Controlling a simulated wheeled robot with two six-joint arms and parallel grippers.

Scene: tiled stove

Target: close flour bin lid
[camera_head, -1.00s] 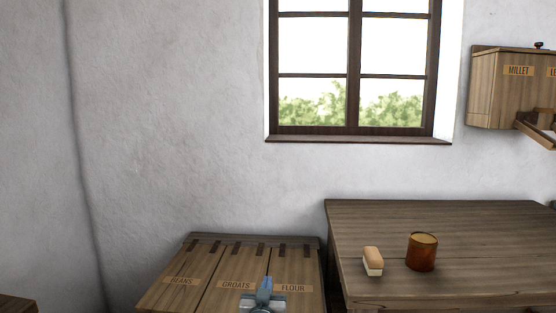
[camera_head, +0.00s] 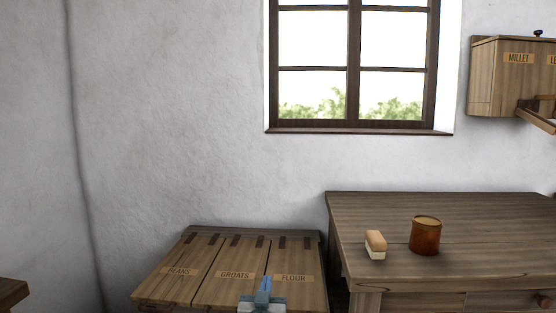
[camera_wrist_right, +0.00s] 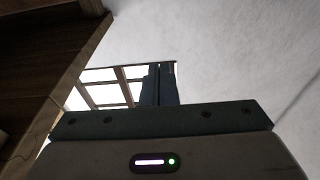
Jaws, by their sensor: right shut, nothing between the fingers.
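The flour bin lid (camera_head: 296,259) is the rightmost of three wooden lids on a low bin chest. It lies down, level with the groats lid (camera_head: 233,261) and the beans lid (camera_head: 182,268), and its FLOUR label faces up. My right gripper (camera_head: 265,284) is at the bottom of the head view, over the boundary between the groats and flour lids. It is shut and empty. I cannot tell whether it touches the lid. Its closed fingers also show in the right wrist view (camera_wrist_right: 160,85). My left gripper is not in view.
A wooden table (camera_head: 450,215) stands right of the bins with a brush-like block (camera_head: 375,245) and a brown pot (camera_head: 425,235) on it. The window (camera_head: 350,65) is above. Bare wall is behind the bins.

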